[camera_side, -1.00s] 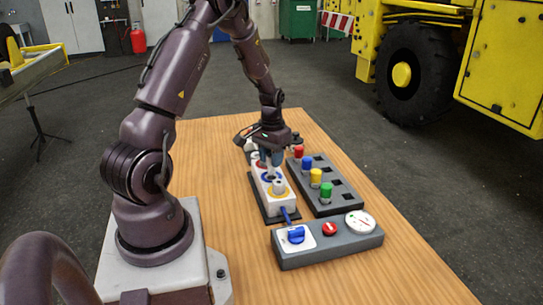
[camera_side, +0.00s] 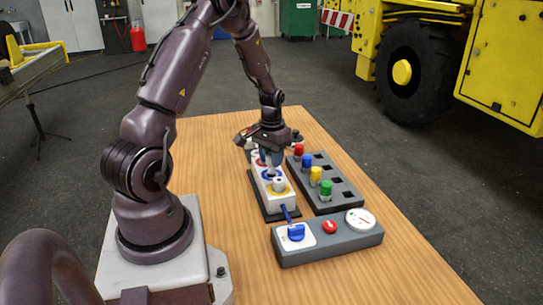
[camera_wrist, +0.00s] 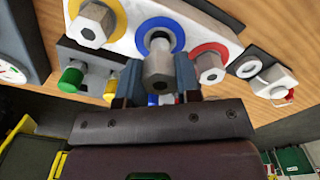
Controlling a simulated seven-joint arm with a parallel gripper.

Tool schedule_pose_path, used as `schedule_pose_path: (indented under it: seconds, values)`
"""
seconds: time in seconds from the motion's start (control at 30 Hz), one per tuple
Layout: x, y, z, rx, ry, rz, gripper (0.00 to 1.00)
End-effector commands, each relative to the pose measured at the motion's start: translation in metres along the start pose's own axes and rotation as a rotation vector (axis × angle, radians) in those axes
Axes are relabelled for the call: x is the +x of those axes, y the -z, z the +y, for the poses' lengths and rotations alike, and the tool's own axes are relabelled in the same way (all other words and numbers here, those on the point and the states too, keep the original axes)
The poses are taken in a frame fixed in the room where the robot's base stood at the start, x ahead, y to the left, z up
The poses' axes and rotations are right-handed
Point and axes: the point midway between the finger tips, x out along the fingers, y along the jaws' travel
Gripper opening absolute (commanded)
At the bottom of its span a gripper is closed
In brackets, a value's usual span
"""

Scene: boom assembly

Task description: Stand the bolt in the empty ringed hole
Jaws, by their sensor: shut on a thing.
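A white block with coloured rings shows in the side view. In the wrist view, grey hex bolts stand in its yellow ring (camera_wrist: 70,8) and red ring (camera_wrist: 222,50). My gripper (camera_side: 269,160) is over the middle of the block, pointing down. In the wrist view, its fingers (camera_wrist: 160,82) are shut on a grey bolt (camera_wrist: 158,65), hex end towards the camera. The bolt lines up with the blue ring (camera_wrist: 143,35), and its far end shows within that ring. I cannot tell how deep it sits in the hole.
A dark rack (camera_side: 336,205) with red, blue, yellow and green pegs and empty square sockets stands right of the block. A grey control box (camera_side: 350,241) with a blue knob, red button and dial is in front. Bare table lies to the left and right.

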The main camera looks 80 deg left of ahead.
Motion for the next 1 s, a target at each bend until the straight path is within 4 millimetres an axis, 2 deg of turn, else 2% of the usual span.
schedule_pose_path:
  seconds: [1.0]
  values:
    - [0.0072,0.0004,0.0,0.0,0.0,0.001,0.09]
